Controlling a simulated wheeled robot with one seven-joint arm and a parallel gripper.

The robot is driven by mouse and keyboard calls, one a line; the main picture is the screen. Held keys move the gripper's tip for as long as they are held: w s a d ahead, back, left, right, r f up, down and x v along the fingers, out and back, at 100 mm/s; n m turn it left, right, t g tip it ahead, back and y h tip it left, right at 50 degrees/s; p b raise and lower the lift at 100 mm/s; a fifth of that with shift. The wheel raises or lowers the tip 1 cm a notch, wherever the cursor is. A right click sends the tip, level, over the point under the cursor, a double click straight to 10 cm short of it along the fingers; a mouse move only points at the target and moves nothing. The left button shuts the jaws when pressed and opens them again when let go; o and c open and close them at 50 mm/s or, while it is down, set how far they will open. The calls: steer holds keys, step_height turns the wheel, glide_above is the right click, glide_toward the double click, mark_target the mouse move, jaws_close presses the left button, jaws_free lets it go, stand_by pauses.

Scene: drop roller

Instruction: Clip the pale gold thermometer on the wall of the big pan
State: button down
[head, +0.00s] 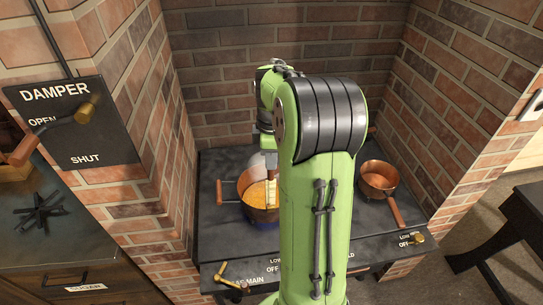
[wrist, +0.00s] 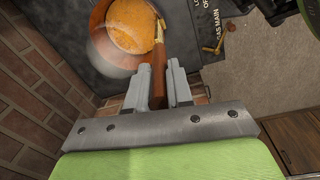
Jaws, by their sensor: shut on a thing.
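The big pan (head: 244,196) is a copper vessel with orange contents, standing on the dark stove top. It also shows in the wrist view (wrist: 101,48). My gripper (wrist: 158,68) is shut on the brown upper part of the pale gold thermometer (wrist: 160,31). In the head view the thermometer (head: 271,194) hangs roughly upright below my gripper, its pale stem over the pan's orange contents. In the wrist view the stem lies at the pan's right rim. I cannot tell whether its clip touches the wall. My arm hides part of the pan's right side.
A smaller copper pan (head: 378,179) with a wooden handle stands at the right of the stove top. Brick walls enclose the stove at the back and sides. Brass valve levers (head: 228,282) sit on the front panel. A damper plate (head: 75,120) is at the left.

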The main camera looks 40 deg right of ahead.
steer(key=shift+s+f, duration=0.1)
steer(key=shift+f, duration=0.05)
steer(key=c, duration=0.9)
jaws_free()
steer(key=r+p, duration=0.1)
steer(key=r, duration=0.4)
steer(key=r+p, duration=0.1)
steer(key=r, duration=0.4)
steer(key=r+p, duration=0.1)
steer(key=r, duration=0.5)
steer(key=shift+s+a+p, duration=0.25)
steer(key=shift+s+p, duration=0.1)
steer(key=shift+p, duration=0.05)
